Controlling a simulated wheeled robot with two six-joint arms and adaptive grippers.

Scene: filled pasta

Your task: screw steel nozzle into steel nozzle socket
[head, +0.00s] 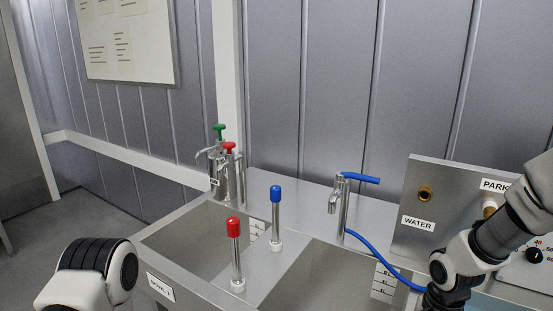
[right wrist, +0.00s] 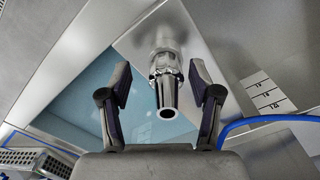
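In the right wrist view a shiny steel tubular piece (right wrist: 166,92) with a dark round opening sits between the fingers of my right gripper (right wrist: 160,70). The fingers are apart, with a gap on each side of the piece. I cannot tell whether this is the steel nozzle or its socket. In the head view my right arm comes in from the right, and its fingertips are cut off or hidden at the bottom edge. A steel tap (head: 343,205) with a blue lever stands behind the right basin. My left arm shows at bottom left; its gripper is out of view.
A red-capped post (head: 234,250) and a blue-capped post (head: 276,215) stand between the basins. A blue hose (head: 378,255) runs to my right arm. A panel labelled WATER (head: 440,172) stands at right. Taps with green and red tops (head: 229,175) stand at the back left.

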